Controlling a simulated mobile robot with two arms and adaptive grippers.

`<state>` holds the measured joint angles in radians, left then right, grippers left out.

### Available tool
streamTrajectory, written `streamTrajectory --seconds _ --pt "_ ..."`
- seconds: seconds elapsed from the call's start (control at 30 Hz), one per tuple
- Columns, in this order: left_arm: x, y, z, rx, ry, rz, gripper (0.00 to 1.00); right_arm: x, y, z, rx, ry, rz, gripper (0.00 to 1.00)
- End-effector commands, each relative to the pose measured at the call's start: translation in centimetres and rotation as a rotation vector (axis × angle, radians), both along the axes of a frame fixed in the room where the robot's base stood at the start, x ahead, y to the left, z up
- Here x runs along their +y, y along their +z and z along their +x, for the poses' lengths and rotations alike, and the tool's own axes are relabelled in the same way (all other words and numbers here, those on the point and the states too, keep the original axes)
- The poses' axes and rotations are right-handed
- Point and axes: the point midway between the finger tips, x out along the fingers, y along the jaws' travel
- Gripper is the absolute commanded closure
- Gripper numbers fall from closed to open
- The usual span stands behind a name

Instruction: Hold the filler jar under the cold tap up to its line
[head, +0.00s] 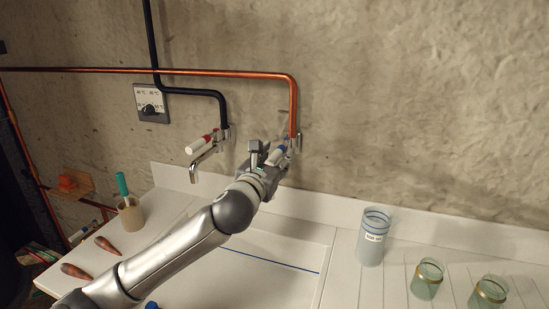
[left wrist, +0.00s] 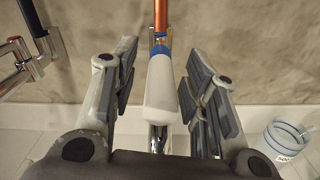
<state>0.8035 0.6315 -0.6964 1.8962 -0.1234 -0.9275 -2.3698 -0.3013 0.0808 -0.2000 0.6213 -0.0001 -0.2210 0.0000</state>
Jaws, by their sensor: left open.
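The cold tap's white lever with a blue collar (head: 281,152) is on the wall below the copper pipe. In the left wrist view the lever (left wrist: 160,82) stands between the fingers of my left gripper (left wrist: 163,60), with gaps on both sides. In the head view my left gripper (head: 268,156) is at this tap, open, and partly hides it. The filler jar (head: 371,245), tall and pale with blue bands and a white label, stands upright on the counter right of the sink. The left wrist view shows it at lower right (left wrist: 280,147). My right gripper is not in view.
A red-collared tap (head: 203,147) on the black pipe is left of my gripper. The sink (head: 240,280) lies below my arm. Two small green jars (head: 427,280) (head: 488,293) stand right of the filler jar. A brush cup (head: 131,216) stands at left.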

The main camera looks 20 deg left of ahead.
Motion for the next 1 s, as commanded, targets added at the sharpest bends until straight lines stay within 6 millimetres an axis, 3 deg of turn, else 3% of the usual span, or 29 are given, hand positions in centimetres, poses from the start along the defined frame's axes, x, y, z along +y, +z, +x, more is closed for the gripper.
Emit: streamTrajectory --seconds 0.07,0.4,0.67,1.0 --pt "0.0 0.0 0.0 0.000 0.000 0.000 0.60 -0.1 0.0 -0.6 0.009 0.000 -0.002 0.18" --pt "0.0 0.0 0.0 0.000 0.000 0.000 1.00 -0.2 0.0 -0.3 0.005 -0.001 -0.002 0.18" --pt "-0.1 0.0 0.0 0.001 0.003 -0.001 1.00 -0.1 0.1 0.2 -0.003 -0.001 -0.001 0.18" --pt "-1.8 0.2 0.1 0.008 0.156 -0.001 1.00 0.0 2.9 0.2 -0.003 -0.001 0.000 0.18"
